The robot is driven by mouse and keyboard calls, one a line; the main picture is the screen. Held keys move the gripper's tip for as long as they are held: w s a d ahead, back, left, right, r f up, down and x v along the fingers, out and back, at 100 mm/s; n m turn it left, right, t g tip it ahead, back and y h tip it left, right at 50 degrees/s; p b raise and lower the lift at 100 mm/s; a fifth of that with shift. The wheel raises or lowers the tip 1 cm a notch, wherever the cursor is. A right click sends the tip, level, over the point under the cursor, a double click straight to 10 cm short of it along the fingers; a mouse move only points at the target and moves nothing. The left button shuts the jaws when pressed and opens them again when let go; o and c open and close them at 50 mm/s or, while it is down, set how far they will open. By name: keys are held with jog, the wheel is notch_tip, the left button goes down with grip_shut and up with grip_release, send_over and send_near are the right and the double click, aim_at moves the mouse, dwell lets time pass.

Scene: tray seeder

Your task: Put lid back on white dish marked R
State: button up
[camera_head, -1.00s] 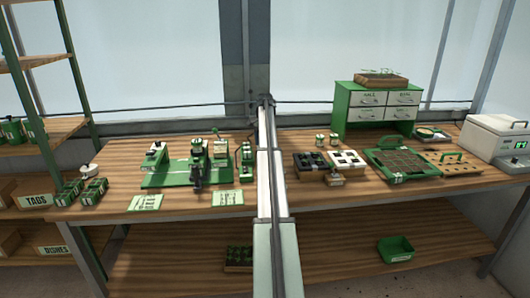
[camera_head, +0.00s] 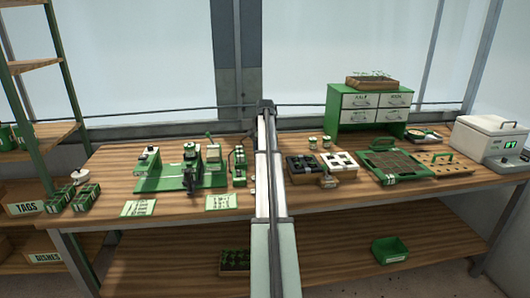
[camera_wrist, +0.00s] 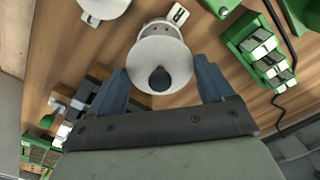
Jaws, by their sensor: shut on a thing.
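In the wrist view, a round white lid (camera_wrist: 160,52) with a dark knob lies between the two blue-grey fingers of my gripper (camera_wrist: 160,85), which is shut on it. A pale rim with small dark marks (camera_wrist: 157,24) shows just past the lid's far edge; most of what it belongs to is hidden under the lid. I cannot tell whether the lid touches it. A second round white piece (camera_wrist: 104,6) is partly cut off at the top left. No letter R is readable. In the head view my gripper and this lid do not show.
Green boxes with white labels (camera_wrist: 265,55) stand to the right in the wrist view, near a dark cable. Black and white seed trays (camera_head: 320,165) sit mid-bench. The green press machine (camera_head: 190,170) stands left, a white incubator (camera_head: 488,140) far right. A small white tag (camera_wrist: 178,13) lies ahead.

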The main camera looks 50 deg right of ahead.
jog(key=shift+f, duration=3.05)
jog(key=shift+f, duration=0.15)
jog(key=o, duration=1)
jog(key=shift+r, duration=0.2)
jog(key=shift+r, duration=3.35)
